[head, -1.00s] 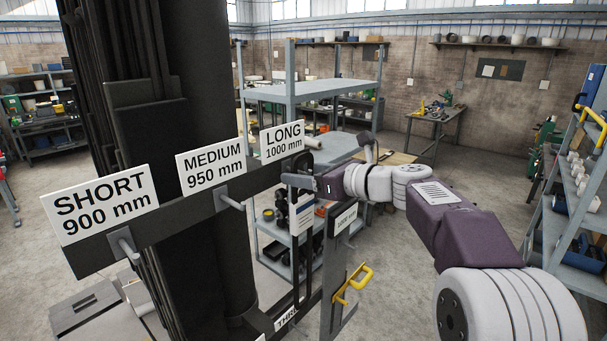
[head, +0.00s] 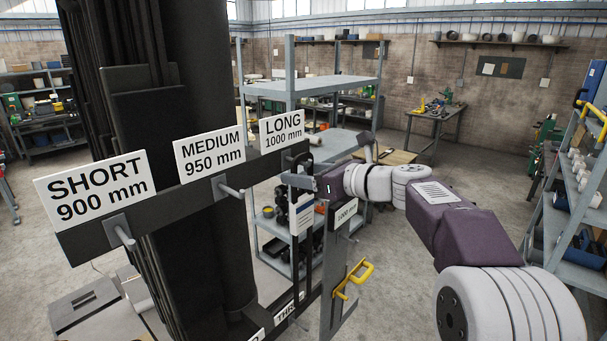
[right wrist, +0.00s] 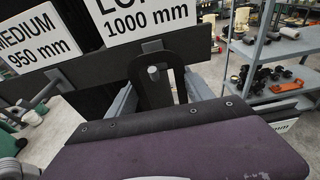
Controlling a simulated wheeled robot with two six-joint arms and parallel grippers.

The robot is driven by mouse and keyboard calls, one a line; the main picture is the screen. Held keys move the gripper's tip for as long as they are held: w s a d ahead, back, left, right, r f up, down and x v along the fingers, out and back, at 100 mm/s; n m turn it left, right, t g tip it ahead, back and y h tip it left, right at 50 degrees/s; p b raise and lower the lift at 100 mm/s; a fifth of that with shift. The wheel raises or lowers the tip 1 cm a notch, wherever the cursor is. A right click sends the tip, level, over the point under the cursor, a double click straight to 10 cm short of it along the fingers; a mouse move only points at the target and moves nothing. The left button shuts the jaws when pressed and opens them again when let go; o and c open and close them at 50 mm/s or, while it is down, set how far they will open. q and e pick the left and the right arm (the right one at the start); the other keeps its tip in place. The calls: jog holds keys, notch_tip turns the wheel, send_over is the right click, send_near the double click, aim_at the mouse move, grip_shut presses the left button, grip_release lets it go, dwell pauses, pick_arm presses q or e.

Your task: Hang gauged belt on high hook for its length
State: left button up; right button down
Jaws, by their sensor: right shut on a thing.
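A dark rack bar (head: 170,205) carries signs for SHORT (head: 92,190), MEDIUM (head: 210,158) and LONG 1000 mm (head: 282,129), with pegs below. My right gripper (head: 301,182) is just below the LONG sign. It is shut on the black belt (right wrist: 178,72), whose upper loop stands between the fingers in the right wrist view (right wrist: 160,95). The LONG peg's round end (right wrist: 153,72) shows inside this loop; whether the belt rests on the peg I cannot tell. In the head view the belt hangs below the gripper, partly hidden. My left gripper is not in view.
A grey plate with a 1000 mm tag (head: 345,211) and a yellow handle (head: 355,280) stands close below my right arm. A grey shelf unit (head: 315,88) is behind. A blue-grey rack (head: 575,190) stands at the right. Floor between them is open.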

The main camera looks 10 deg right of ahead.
jog(key=shift+f+b, duration=0.35)
jog(key=shift+f, duration=0.05)
jog(key=shift+c, duration=1.6)
grip_release()
jog(key=shift+s+d, duration=0.1)
